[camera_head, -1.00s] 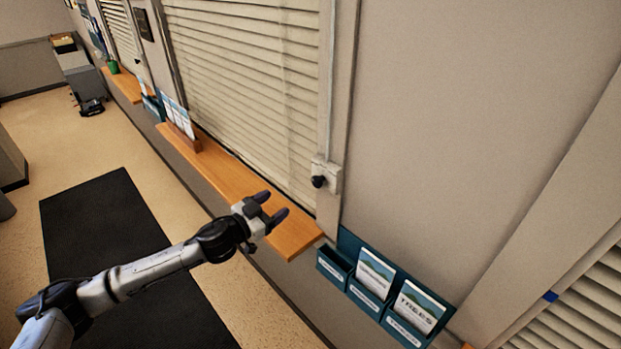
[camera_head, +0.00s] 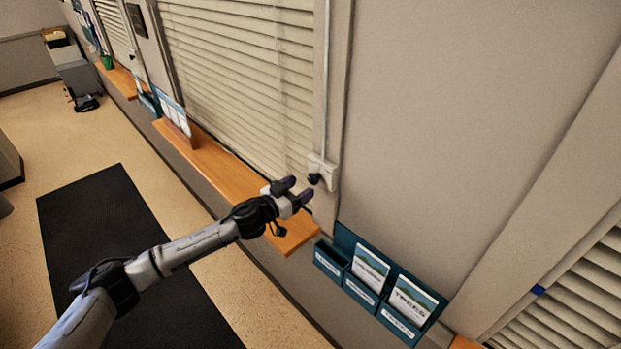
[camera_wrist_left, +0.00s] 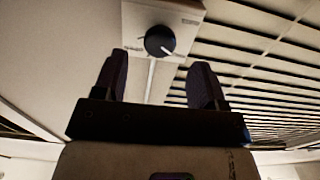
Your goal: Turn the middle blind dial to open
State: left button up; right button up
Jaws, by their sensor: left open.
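The middle blind dial is a black knob (camera_head: 315,178) on a pale wall plate (camera_head: 328,170), at the lower right corner of the middle blind (camera_head: 245,75). In the left wrist view the knob (camera_wrist_left: 160,40) has a white pointer line aimed to the lower right, and small labels sit on the plate around it. My left gripper (camera_head: 299,190) is open and empty, close in front of the dial. In the wrist view its two fingers (camera_wrist_left: 163,80) stand apart below the knob, one to each side. Contact with the knob does not show. My right gripper is not in view.
A wooden sill (camera_head: 220,170) runs under the blind and below my gripper. A teal leaflet rack (camera_head: 375,285) hangs on the wall to the lower right. A card stand (camera_head: 174,117) stands on the sill farther left. A dark mat (camera_head: 90,225) lies on the open floor.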

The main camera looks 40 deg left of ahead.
aim_at(311, 181)
pick_arm(q)
jog(key=w, duration=0.3)
jog(key=shift+w+d, duration=0.15)
jog(key=shift+d, duration=0.05)
jog(key=shift+w+d+p, duration=0.1)
jog(key=shift+w+p, duration=0.25)
jog(key=shift+w, duration=0.4)
jog(key=c, duration=0.9)
